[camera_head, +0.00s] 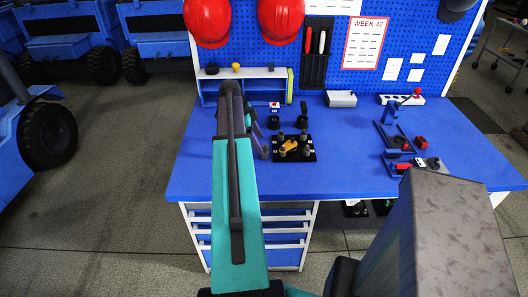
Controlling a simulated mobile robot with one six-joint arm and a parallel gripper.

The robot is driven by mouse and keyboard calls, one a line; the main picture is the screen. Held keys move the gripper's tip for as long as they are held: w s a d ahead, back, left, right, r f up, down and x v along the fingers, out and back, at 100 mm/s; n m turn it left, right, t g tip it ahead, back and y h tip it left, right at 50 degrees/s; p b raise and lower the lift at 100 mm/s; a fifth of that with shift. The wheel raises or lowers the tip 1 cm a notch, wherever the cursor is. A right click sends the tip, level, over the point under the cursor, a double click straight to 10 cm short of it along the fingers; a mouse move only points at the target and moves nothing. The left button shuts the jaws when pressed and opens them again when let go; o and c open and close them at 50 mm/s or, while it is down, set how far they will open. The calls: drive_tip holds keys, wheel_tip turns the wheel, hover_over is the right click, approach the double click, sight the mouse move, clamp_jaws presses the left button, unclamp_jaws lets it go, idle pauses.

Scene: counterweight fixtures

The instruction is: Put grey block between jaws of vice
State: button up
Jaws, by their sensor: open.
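A small grey block (433,163) appears to lie at the right of the blue bench, beside red and dark fixture parts; its exact outline is too small to tell. The vice cannot be told for certain. A blue and dark fixture with rails (391,140) near the right end may be it, and whether anything is between its jaws is too small to see. My gripper (262,150) is mostly hidden behind my teal and dark arm. It is over the left part of the bench, well left of these fixtures. It is open, and no held thing shows.
A black plate with pegs and a yellow part (293,148) sits right of my gripper. Dark round parts (302,121) stand behind it. The bench middle (345,145) is clear.

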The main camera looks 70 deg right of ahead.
drive_tip(key=shift+f, duration=0.1)
drive_tip(key=shift+p+x, duration=0.8)
drive_tip(key=shift+x, duration=0.35)
drive_tip(key=shift+w+p+x, duration=0.2)
drive_tip(key=shift+p+x, duration=0.15)
drive_tip(key=shift+x, duration=1.05)
drive_tip(key=shift+d, duration=0.15)
drive_tip(key=c, duration=1.3)
